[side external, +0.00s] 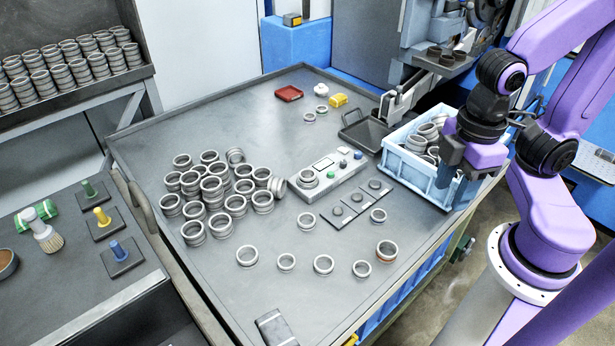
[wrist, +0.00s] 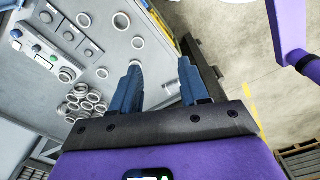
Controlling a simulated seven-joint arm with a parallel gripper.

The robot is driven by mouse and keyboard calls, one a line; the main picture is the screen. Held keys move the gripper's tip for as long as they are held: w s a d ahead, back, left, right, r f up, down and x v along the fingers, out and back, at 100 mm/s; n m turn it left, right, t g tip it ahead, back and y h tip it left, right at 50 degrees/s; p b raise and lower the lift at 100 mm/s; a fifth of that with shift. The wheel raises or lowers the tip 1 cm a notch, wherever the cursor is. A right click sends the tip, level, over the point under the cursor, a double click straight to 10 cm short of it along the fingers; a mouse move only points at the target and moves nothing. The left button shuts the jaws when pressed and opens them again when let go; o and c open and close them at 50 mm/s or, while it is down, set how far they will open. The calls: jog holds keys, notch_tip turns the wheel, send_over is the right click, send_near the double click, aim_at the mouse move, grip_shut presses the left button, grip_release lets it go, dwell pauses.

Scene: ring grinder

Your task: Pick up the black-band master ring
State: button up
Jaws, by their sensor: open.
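Several loose rings lie on the grey bench. One has an orange-brown band (side external: 386,251), and another has a darker bluish band (side external: 378,216). Plainer-looking rings lie nearby, including a front ring (side external: 361,268) and a front-left ring (side external: 247,256). I cannot tell which ring carries a black band. My gripper (side external: 454,180) is open and empty, with its fingers pointing down by the right side of the light-blue crate (side external: 408,181). In the wrist view, my gripper (wrist: 160,68) has its fingers apart with nothing between them, and loose rings such as this one (wrist: 138,43) lie beyond them.
A large cluster of rings (side external: 212,190) covers the bench's left middle. A grey gauge box (side external: 335,178) holds a ring, with dark square pads (side external: 338,213) in front. The crate holds many rings. A dark tray (side external: 362,133) stands behind.

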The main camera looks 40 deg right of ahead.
jog(key=o, duration=0.6)
jog(key=w+a+n, duration=0.1)
jog(key=w+a, duration=0.2)
jog(key=w, duration=0.4)
jog(key=w+a, duration=0.3)
jog(key=w, duration=0.4)
jog(key=n, duration=0.4)
send_over(308, 177)
notch_tip(308, 177, down, 13)
jog(key=f, duration=1.1)
jog(key=shift+w+a, duration=0.15)
jog(key=shift+w, duration=0.1)
jog(key=shift+s+f, duration=0.1)
jog(key=shift+f, duration=2.6)
